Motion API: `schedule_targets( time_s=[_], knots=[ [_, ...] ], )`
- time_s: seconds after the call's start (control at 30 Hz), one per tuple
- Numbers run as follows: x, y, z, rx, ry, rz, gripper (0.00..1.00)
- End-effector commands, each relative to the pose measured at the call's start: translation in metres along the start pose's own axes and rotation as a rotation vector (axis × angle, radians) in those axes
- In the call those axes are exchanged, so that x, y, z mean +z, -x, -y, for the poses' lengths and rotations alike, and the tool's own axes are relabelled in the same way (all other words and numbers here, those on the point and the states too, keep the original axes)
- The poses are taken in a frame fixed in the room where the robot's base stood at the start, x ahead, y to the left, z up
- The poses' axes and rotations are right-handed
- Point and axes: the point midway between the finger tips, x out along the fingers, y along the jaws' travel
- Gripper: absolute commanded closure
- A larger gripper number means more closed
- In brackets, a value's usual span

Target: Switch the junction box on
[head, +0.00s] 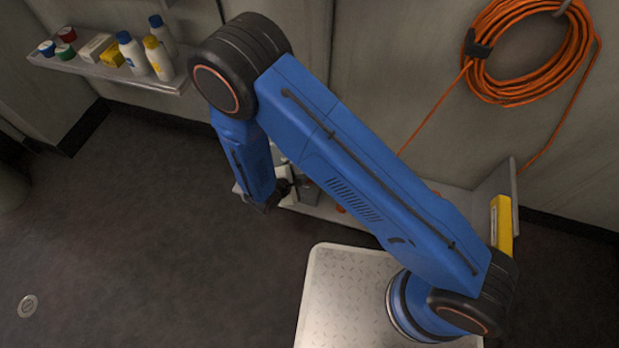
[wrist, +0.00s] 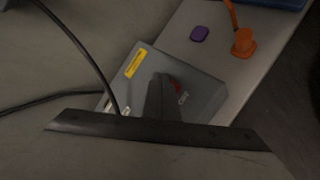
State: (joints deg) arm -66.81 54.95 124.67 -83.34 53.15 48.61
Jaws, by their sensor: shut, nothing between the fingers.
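The junction box appears to be the grey box (wrist: 203,92) in the wrist view, with a yellow label and a small red part on its face. It lies on a light grey shelf; black cables run at its left side. My gripper (wrist: 165,84) is a dark shape in front of the box, shut and empty, covering part of its face and of the red part. Whether it touches the box cannot be told. In the head view a small grey box (head: 304,190) shows on the low shelf, mostly hidden by my arm, with my gripper (head: 284,188) beside it.
An orange plug (wrist: 243,43) with a cable and a purple square (wrist: 199,34) are on the shelf near the box. An orange cable coil (head: 525,50) hangs on the wall. A side shelf (head: 150,82) holds bottles and jars. The dark floor (head: 130,230) at left is mostly clear.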

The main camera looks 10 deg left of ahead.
Motion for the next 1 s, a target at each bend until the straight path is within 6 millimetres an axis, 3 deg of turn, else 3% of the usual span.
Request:
schedule_targets(
  time_s=[0.27,1.0],
  knots=[
    [0.003,0.003,-0.003,0.001,-0.001,0.001,1.0],
    [0.026,0.035,-0.026,0.0,0.0,0.002,1.0]
  ],
)
